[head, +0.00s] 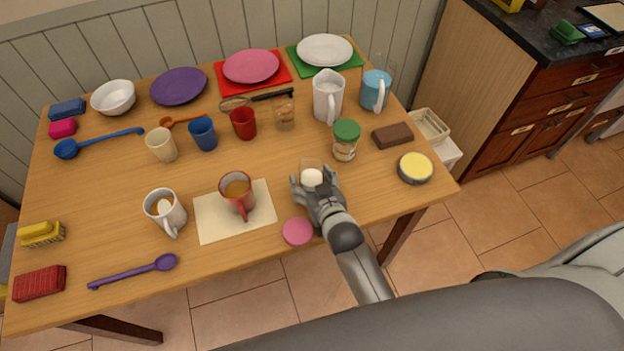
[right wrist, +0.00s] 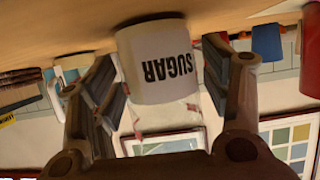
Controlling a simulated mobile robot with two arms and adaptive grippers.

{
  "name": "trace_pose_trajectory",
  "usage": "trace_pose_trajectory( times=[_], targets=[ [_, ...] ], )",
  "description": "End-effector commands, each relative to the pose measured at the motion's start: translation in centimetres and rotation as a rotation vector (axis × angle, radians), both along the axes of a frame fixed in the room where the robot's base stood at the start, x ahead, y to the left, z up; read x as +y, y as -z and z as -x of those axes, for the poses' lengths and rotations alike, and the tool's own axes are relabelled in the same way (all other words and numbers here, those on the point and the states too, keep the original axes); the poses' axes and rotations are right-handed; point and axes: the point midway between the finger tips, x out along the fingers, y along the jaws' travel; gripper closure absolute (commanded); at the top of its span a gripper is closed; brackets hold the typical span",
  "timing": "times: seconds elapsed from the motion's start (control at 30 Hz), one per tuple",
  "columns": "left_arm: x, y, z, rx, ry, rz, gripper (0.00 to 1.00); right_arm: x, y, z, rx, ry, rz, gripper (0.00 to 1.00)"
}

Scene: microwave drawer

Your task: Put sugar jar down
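The sugar jar (head: 312,177) is a small clear jar with white contents near the right front of the table. In the right wrist view the sugar jar (right wrist: 160,60) shows a white face with the word SUGAR, upside down in the picture. My right gripper (head: 314,184) has its fingers on either side of it, and they look closed on it. The jar looks upright. Its base is hidden in the head view, so I cannot tell whether it touches the table (head: 110,195). My left gripper is not in view.
A pink round lid (head: 298,231) lies left of my right wrist. A green-lidded jar (head: 345,140) stands just behind the sugar jar. A yellow-topped round tin (head: 415,168) is to the right. A red mug (head: 237,194) stands on a cream mat (head: 212,222) to the left.

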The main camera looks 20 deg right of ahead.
Motion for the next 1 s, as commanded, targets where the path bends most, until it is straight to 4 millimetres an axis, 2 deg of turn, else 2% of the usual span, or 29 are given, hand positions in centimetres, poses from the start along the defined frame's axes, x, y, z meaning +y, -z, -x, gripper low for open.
trace_pose_trajectory(
  times=[0.37, 0.47, 1.0],
  targets=[
    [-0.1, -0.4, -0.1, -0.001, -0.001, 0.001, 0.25, 0.0, -0.6, 0.0, 0.000, 0.000, 0.001, 0.28],
    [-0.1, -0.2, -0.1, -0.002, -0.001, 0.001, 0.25, -0.1, -0.7, 1.1, 0.003, 0.000, 0.000, 0.28],
    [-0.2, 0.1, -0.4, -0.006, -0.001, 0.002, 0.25, -0.3, -4.1, 9.3, 0.003, 0.000, 0.000, 0.28]
  ],
)
